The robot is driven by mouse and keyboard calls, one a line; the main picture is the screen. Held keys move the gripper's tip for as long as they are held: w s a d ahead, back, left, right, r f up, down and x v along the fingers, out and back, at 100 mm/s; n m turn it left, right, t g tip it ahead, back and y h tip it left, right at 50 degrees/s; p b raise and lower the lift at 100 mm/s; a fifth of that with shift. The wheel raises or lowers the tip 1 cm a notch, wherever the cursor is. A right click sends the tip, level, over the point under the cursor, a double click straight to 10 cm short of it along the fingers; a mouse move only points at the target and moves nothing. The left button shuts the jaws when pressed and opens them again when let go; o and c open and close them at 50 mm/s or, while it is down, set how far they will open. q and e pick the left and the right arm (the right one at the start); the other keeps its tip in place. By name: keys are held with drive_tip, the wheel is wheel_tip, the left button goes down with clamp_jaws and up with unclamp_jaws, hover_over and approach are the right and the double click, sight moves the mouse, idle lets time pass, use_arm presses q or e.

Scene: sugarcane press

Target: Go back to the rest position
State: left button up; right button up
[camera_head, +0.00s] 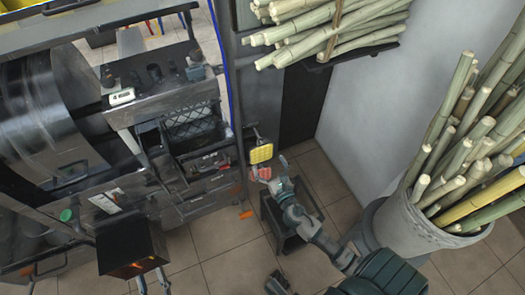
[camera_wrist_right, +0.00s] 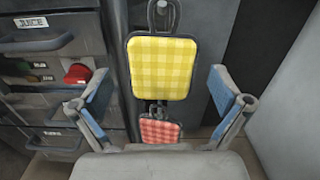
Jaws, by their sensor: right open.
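My right gripper (camera_head: 268,167) is open, its fingers spread apart. My left gripper (camera_head: 151,277) is at the bottom left. Its two fingers look apart, close below a dark box (camera_head: 130,246) with an orange glow.
A large bin (camera_head: 423,226) of cane stands at the right by the wall. A shelf (camera_head: 356,54) with a cane bundle is above. The press machine with its big metal drum (camera_head: 45,100) fills the left. Tiled floor (camera_head: 230,266) shows between.

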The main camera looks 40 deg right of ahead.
drive_tip(key=v, duration=0.3)
drive_tip(key=shift+s+a, duration=0.1)
drive_tip(key=shift+a, duration=0.05)
